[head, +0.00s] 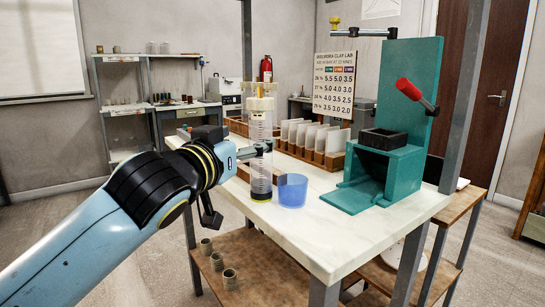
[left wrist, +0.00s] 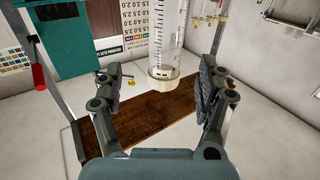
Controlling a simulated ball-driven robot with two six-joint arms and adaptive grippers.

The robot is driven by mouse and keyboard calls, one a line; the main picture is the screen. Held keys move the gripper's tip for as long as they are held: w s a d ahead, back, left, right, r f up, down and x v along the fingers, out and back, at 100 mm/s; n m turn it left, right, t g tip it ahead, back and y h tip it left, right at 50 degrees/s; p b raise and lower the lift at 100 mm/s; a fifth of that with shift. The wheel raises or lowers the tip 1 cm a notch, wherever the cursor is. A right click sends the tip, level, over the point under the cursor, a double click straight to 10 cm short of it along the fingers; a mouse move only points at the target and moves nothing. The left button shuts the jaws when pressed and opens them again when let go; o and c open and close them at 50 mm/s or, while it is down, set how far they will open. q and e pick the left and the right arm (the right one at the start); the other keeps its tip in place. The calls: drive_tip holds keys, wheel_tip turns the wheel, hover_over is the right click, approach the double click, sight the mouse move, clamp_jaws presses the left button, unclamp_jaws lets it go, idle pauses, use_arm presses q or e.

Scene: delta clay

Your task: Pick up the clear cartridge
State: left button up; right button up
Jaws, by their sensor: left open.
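The clear cartridge (head: 261,130) is a tall transparent tube with graduation marks. It stands upright near the table's left side, with a cream collar at its top and a dark band low down. In the left wrist view a clear marked tube (left wrist: 165,40) with a cream collar appears beyond the fingers, between them. My left gripper (head: 254,151) is at the tube's mid height and overlaps it in the head view. In the left wrist view its jaws (left wrist: 158,88) are apart with nothing between the pads. Whether a finger touches the tube I cannot tell. My right gripper is not in view.
A blue cup (head: 292,191) stands close to the right of the tube. A teal press (head: 405,110) with a red handle is further right. A wooden rack (head: 310,153) of pale plates is behind. The marble tabletop's front (head: 325,235) is clear.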

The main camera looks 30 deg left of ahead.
sight(256, 133)
use_arm(q)
drive_tip(key=w, duration=0.4)
drive_tip(key=shift+a, duration=0.35)
drive_tip(key=w, duration=0.1)
drive_tip(key=w+a, duration=0.1)
drive_tip(key=w, duration=0.1)
drive_tip(key=w+a, duration=0.1)
drive_tip(key=w, duration=0.1)
drive_tip(key=shift+s+r, duration=0.1)
drive_tip(key=c, duration=1.5)
